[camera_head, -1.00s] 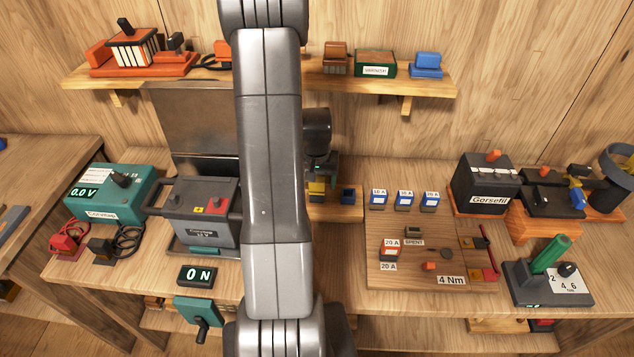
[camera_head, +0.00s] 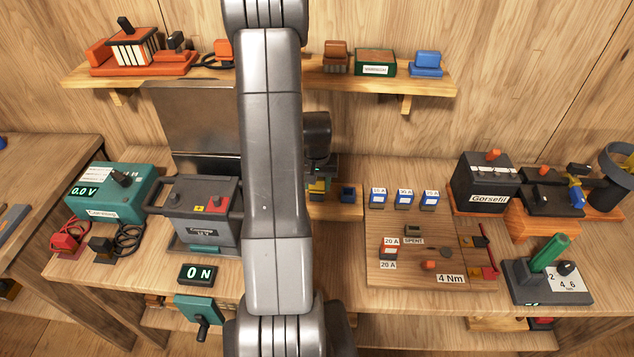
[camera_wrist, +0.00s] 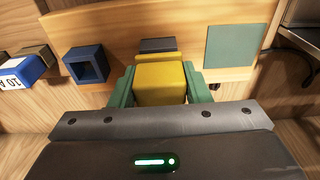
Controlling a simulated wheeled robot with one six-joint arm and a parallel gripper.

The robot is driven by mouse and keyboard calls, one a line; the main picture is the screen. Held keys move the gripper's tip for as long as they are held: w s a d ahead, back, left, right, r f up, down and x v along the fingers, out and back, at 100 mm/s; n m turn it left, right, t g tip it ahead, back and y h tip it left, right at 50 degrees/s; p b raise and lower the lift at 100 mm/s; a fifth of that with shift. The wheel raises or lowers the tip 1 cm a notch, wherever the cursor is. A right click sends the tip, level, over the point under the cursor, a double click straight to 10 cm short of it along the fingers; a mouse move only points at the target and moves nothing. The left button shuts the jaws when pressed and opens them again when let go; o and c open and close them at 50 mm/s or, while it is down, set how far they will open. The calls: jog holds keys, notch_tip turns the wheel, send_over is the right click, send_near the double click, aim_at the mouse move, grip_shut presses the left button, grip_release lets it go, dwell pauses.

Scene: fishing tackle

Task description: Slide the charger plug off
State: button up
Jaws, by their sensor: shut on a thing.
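A yellow block, which looks like the charger plug (camera_wrist: 160,78), sits between the green fingers of my gripper (camera_wrist: 159,90) in the wrist view. My gripper is shut on it, with a finger against each side. A dark block (camera_wrist: 158,45) shows just beyond the plug, at the wooden ledge; whether the two touch I cannot tell. In the head view the yellow plug (camera_head: 317,189) shows small beside my arm, at the ledge. My arm hides most of the area around it, and my gripper is mostly hidden there.
A hollow blue holder (camera_wrist: 87,65) stands left of the plug in the wrist view. A teal square plate (camera_wrist: 233,45) is to the right on the wooden ledge (camera_head: 335,212). A grey battery case (camera_head: 200,222) stands left of my arm, and a fuse board (camera_head: 385,275) lies right.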

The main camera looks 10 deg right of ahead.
jog(key=shift+r+p, duration=1.3)
jog(key=shift+r, duration=1.15)
